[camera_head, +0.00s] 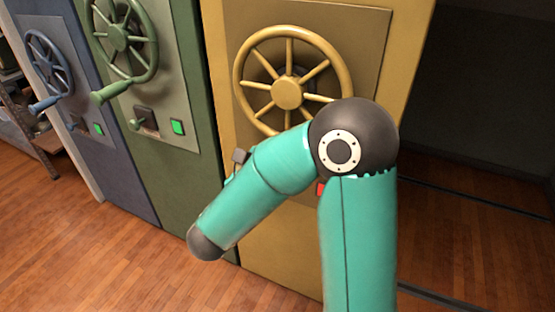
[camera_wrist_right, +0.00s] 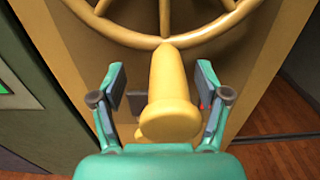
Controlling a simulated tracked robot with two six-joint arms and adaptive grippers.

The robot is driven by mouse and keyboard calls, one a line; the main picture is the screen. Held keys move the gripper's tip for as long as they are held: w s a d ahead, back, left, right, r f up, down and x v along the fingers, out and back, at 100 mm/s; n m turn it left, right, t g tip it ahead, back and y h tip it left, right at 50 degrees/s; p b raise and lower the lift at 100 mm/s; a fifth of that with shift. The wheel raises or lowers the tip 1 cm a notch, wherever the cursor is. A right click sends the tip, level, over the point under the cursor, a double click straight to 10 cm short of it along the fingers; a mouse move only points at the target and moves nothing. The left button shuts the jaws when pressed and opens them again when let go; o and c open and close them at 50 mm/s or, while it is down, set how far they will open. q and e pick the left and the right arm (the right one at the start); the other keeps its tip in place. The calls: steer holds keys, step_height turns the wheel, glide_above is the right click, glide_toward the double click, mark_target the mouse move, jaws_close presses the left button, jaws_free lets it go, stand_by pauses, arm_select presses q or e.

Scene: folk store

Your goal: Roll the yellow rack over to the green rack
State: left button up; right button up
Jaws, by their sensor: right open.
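The yellow rack (camera_head: 270,235) stands right of the green rack (camera_head: 185,165); their front edges look close together, and I cannot tell whether they touch. A spoked yellow wheel (camera_head: 288,93) is on the yellow rack's front panel. The wheel's handle (camera_wrist_right: 168,95) sticks out toward the right wrist camera. My right gripper (camera_wrist_right: 160,80) is open, with its two fingers on either side of the handle. Contact is not clear. In the head view my right arm hides the gripper and handle. My left gripper is not in view.
A red light (camera_head: 320,188) shows on the yellow rack, and a green light (camera_head: 177,127) on the green rack. A blue rack (camera_head: 110,165) stands further left. A dark open aisle with floor rails (camera_head: 480,198) lies right of the yellow rack. The wooden floor (camera_head: 90,265) in front is clear.

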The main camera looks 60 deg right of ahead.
steer(key=s+a, duration=0.1)
steer(key=a, duration=0.9)
steer(key=shift+s, duration=0.15)
stand_by(0.5)
stand_by(0.4)
